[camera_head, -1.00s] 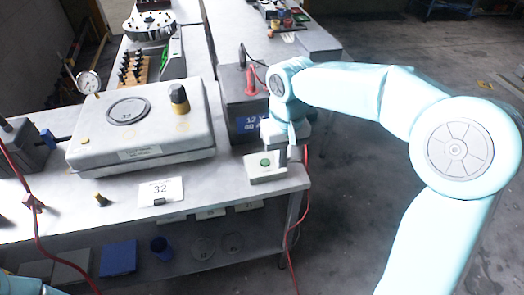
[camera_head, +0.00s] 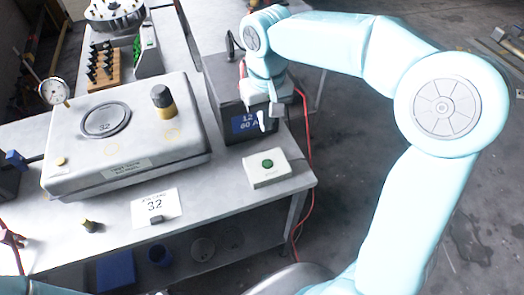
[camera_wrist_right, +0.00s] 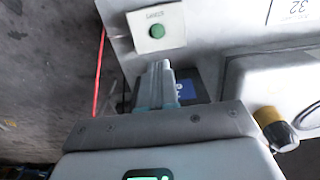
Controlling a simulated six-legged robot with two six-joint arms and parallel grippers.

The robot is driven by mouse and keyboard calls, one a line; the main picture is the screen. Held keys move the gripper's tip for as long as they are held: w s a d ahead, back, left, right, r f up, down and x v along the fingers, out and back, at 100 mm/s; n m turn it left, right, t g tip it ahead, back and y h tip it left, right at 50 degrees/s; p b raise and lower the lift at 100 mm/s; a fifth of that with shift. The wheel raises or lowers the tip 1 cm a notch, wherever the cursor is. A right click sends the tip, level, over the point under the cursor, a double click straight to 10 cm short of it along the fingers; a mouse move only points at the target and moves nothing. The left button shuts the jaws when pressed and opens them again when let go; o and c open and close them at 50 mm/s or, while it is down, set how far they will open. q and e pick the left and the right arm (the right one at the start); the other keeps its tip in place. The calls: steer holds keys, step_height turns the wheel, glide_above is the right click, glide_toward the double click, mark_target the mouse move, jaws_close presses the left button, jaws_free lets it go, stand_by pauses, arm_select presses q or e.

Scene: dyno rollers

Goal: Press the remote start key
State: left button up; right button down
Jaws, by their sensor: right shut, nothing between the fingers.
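The remote start key looks to be the green round button (camera_head: 267,163) on a small white box (camera_head: 270,176) at the right front corner of the bench. It also shows in the right wrist view as a green button (camera_wrist_right: 156,31) on its white box. My right gripper (camera_head: 262,126) is shut and empty, above and behind the box, in front of the dark power supply (camera_head: 237,126). In the right wrist view its fingertips (camera_wrist_right: 161,66) point at the box with a gap between.
A large grey case (camera_head: 130,145) with a yellow-and-black knob (camera_head: 163,101) stands left of the box. A card marked 32 (camera_head: 156,208) lies at the front. Red cables (camera_head: 301,200) hang at the bench's right edge. The bench around the white box is clear.

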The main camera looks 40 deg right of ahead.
mark_target(268, 164)
steer(key=f, duration=1.3)
steer(key=shift+s+d+f, duration=0.1)
steer(key=shift+s+d, duration=0.05)
steer(key=shift+s, duration=0.25)
steer(key=shift+w+f, duration=0.15)
steer(key=shift+f, duration=0.25)
